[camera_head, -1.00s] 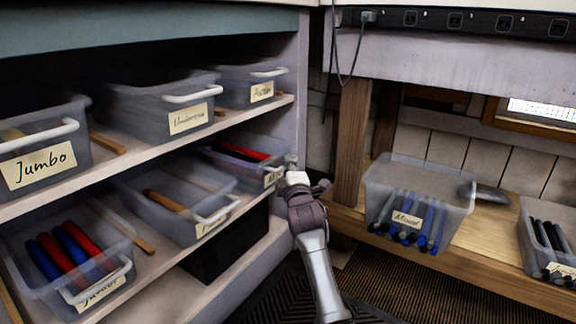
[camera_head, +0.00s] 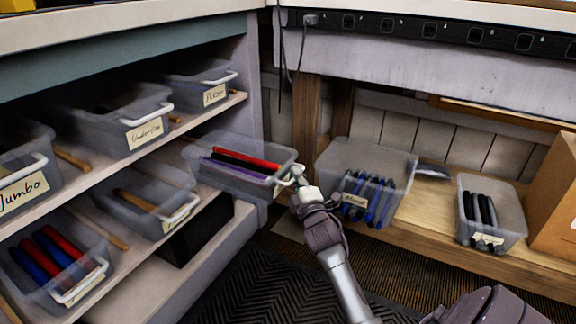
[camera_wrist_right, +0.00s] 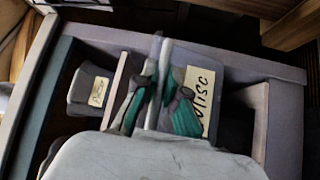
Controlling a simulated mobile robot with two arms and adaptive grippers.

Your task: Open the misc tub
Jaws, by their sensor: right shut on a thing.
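The misc tub (camera_head: 235,191) is a clear grey bin on the middle shelf at its right end, with red, dark and purple grips in it. It juts out past the shelf edge. Its label, reading "Misc", shows in the right wrist view (camera_wrist_right: 203,100). My right gripper (camera_head: 296,176) is shut on the tub's front handle; the wrist view shows its green-padded fingers (camera_wrist_right: 157,95) around the handle bar. The fingers partly hide the label. My left gripper is not in view.
Other labelled tubs stand on the shelves, including Jumbo (camera_head: 28,180) and a tub of red and blue grips (camera_head: 55,265). A clear bin of blue grips (camera_head: 385,160) stands close to the right of my gripper. The floor mat (camera_head: 250,285) is clear.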

